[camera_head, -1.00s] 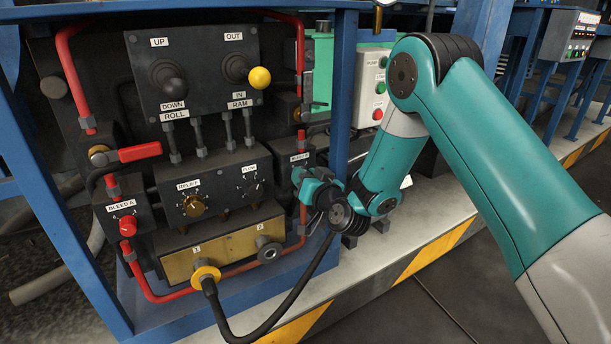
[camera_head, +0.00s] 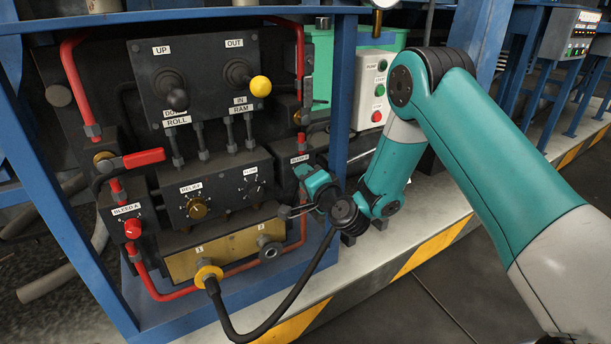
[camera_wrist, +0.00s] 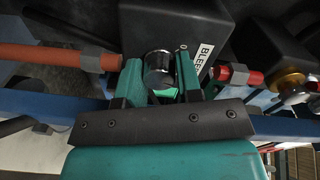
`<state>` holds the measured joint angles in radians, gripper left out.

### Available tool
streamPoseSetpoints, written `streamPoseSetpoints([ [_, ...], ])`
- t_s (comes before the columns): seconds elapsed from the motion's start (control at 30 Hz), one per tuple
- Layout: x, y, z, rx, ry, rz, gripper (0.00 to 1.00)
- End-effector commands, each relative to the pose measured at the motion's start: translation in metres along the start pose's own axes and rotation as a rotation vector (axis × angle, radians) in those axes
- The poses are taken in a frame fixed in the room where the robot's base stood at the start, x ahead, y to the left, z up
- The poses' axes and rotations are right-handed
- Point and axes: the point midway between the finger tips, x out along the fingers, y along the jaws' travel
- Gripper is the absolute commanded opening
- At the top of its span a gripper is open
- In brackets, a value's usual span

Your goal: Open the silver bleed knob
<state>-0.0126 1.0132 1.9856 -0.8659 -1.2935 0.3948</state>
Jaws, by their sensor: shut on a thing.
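The silver bleed knob (camera_wrist: 159,72) is a shiny metal cylinder in the wrist view, on a dark block with a white label (camera_wrist: 204,54) starting "BLEE". My gripper (camera_wrist: 158,80) has one teal finger on each side of the knob and is shut on it. In the head view my gripper (camera_head: 316,188) is at the right side of the panel, at the dark bleed block (camera_head: 299,168). There the knob is hidden behind the gripper.
A red bleed A knob (camera_head: 133,229) sits at the panel's left. Red pipes (camera_head: 78,85) frame the panel. A black hose (camera_head: 300,285) hangs close below my gripper. A blue post (camera_head: 342,95) stands just right of it. A brass manifold (camera_head: 225,252) is lower left.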

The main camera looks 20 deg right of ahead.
Motion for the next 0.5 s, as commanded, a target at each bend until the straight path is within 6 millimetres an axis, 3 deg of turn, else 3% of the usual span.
streamPoseSetpoints([
  [0.5, 0.0002, -0.0004, -0.0021, 0.406, -0.015, 0.003, 0.09],
])
